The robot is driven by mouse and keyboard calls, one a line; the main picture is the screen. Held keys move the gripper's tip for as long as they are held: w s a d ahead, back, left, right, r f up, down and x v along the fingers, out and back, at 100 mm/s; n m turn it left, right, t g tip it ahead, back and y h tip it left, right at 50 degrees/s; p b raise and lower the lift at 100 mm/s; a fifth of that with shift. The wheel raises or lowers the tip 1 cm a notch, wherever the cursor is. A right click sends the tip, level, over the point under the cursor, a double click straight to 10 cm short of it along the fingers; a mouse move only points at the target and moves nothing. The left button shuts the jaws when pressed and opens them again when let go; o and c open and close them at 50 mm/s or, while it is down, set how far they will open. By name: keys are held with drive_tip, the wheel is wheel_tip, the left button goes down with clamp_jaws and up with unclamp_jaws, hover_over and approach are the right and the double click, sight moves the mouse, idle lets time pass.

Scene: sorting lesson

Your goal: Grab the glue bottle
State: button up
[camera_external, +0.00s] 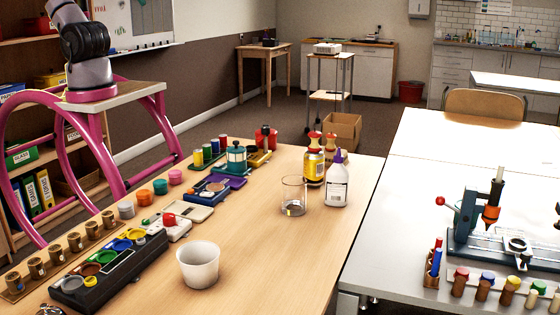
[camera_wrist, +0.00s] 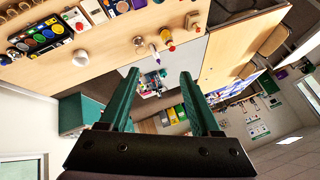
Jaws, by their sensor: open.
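The glue bottle (camera_external: 337,184) is white with a label and a purple pointed cap. It stands upright on the wooden table (camera_external: 250,250), near its right edge. In the wrist view it is small and far off, its purple tip (camera_wrist: 153,48) showing beyond my fingertips. My gripper (camera_wrist: 160,74) shows only in the wrist view; its two green fingers are apart with nothing held between them. In the external view my arm rises out of the top left, and the gripper is out of frame.
A yellow bottle (camera_external: 314,165) and a clear glass beaker (camera_external: 293,195) stand close left of the glue. A white cup (camera_external: 198,264) is nearer the front. Paint pots and gadgets line the table's left side. A white table (camera_external: 400,225) with a microscope-like device adjoins at right.

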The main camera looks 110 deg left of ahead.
drive_tip(key=shift+o, duration=0.6)
